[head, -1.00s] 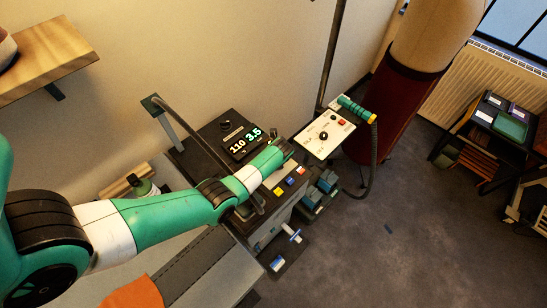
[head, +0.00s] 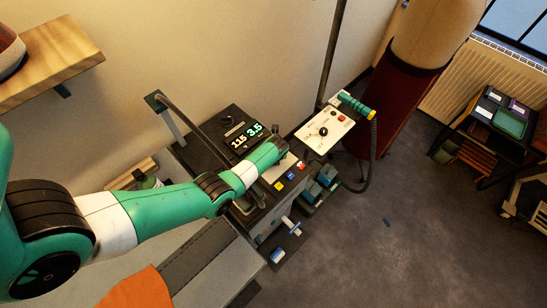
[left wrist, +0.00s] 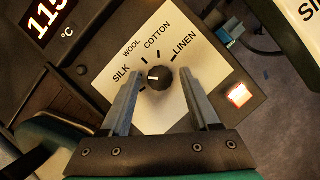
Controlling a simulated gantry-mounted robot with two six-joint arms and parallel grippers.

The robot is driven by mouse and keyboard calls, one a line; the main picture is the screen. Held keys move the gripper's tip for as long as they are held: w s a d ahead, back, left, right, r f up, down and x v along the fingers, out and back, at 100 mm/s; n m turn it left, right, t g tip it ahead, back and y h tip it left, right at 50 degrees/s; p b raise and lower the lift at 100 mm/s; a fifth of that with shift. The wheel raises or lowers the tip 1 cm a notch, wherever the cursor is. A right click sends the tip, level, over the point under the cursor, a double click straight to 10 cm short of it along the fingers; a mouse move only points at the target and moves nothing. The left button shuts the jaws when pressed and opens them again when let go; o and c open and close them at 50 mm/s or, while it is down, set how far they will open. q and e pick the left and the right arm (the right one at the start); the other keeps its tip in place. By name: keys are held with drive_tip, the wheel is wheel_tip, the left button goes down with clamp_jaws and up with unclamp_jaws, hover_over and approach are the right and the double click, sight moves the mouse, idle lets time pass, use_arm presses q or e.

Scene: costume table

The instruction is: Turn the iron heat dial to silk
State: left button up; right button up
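A small black round dial (left wrist: 159,77) with a white pointer mark sits on a white panel (left wrist: 200,50) marked SILK, WOOL, COTTON and LINEN, seen in the left wrist view. Its pointer mark faces left, roughly toward the SILK side. My left gripper (left wrist: 160,80) is open, with one finger on each side of the dial and a visible gap to it. In the head view my left arm reaches over the console (head: 180,160) and hides this dial. A temperature display (head: 247,136) reads 115 there; it also shows in the left wrist view (left wrist: 46,24). My right gripper is out of view.
A second white panel (head: 312,141) with a black knob stands just right of the console, beside a teal-handled tool (head: 356,106) on a hose. A lit red button (left wrist: 239,95) is right of the dial. An orange cloth (head: 138,290) lies front left.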

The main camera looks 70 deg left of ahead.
use_arm(q)
drive_tip(key=p+v, duration=0.6)
drive_tip(key=v, duration=0.5)
drive_tip(key=shift+s+r, duration=0.1)
drive_tip(key=shift+r, duration=0.2)
drive_tip(key=shift+d, duration=0.1)
